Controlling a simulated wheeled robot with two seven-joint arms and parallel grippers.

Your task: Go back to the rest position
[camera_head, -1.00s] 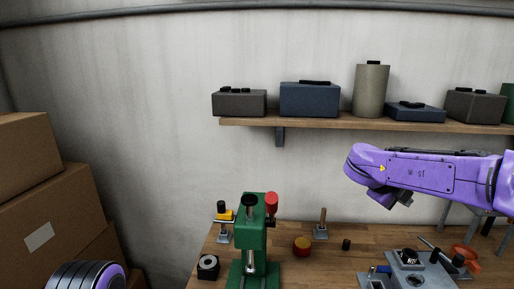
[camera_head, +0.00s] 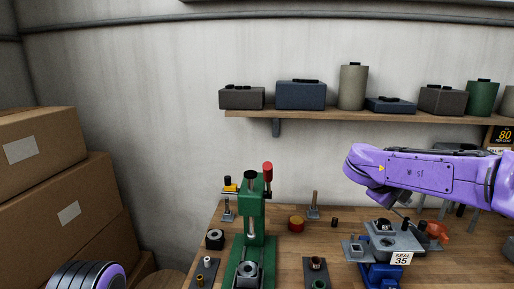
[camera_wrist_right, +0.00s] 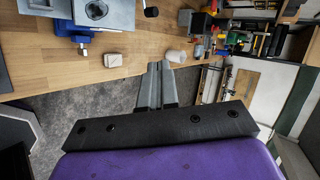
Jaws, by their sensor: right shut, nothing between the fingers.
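My right arm (camera_head: 430,178) comes in from the right of the head view, purple, raised above the right part of the workbench. In the right wrist view my right gripper (camera_wrist_right: 160,70) has its two grey fingers together, with nothing between them. Its tips show over the front edge of the wooden workbench (camera_wrist_right: 210,75). My left gripper is out of the picture; only a rounded purple and black part of my own body shows at the bottom left of the head view.
A green press (camera_head: 250,235) stands on the bench, left of a grey fixture (camera_head: 395,240) on a blue base. A shelf (camera_head: 330,114) with boxes and canisters runs along the wall. Cardboard boxes (camera_head: 60,180) are stacked at left. A white block (camera_wrist_right: 113,60) lies near the bench edge.

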